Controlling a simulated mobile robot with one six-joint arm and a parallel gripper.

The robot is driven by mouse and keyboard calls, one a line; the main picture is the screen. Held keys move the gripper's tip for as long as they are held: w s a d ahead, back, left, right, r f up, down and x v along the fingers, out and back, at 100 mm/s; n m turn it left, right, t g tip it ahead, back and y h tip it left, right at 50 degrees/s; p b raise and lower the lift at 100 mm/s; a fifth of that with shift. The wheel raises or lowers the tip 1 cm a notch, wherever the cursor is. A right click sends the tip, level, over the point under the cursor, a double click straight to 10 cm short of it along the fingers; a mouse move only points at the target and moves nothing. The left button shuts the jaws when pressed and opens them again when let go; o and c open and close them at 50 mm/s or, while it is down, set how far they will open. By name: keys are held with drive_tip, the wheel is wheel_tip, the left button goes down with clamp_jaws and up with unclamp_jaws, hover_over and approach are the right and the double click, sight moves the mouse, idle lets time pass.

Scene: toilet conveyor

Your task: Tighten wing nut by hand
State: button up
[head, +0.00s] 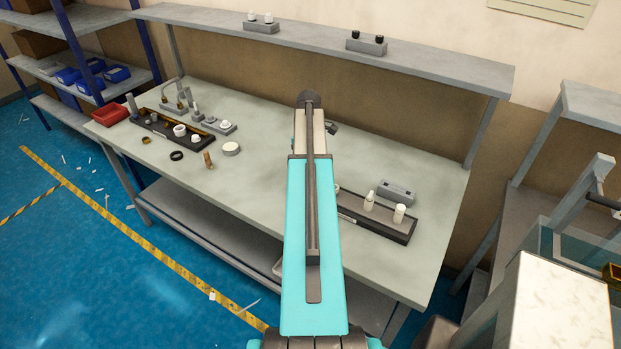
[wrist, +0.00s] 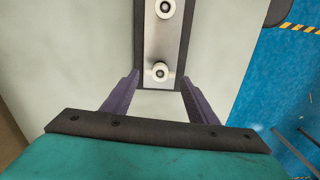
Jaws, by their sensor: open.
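In the wrist view my gripper (wrist: 160,80) is open, its two purple fingers spread to either side of the near end of a dark-rimmed tray (wrist: 183,40). A white round part (wrist: 160,72) on the tray shows between the fingertips; I cannot tell how high the fingers are above it. A second white part (wrist: 165,9) lies farther along the tray. In the head view the same tray (head: 375,226) holds two white upright parts (head: 369,200) (head: 399,213). My arm hides my gripper there. No wing nut can be made out clearly.
A grey block (head: 397,192) sits behind the tray on the workbench (head: 260,185). At the left are another dark tray (head: 170,132) with small parts, a red bin (head: 110,114) and loose pieces. A shelf (head: 330,48) runs along the back. The bench middle is mostly clear.

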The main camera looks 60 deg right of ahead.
drive_tip(key=shift+f, duration=0.15)
drive_tip(key=shift+f+b, duration=0.8)
drive_tip(key=shift+f, duration=0.8)
drive_tip(key=shift+c, duration=0.3)
drive_tip(key=c, duration=0.7)
drive_tip(key=shift+m, duration=2.4)
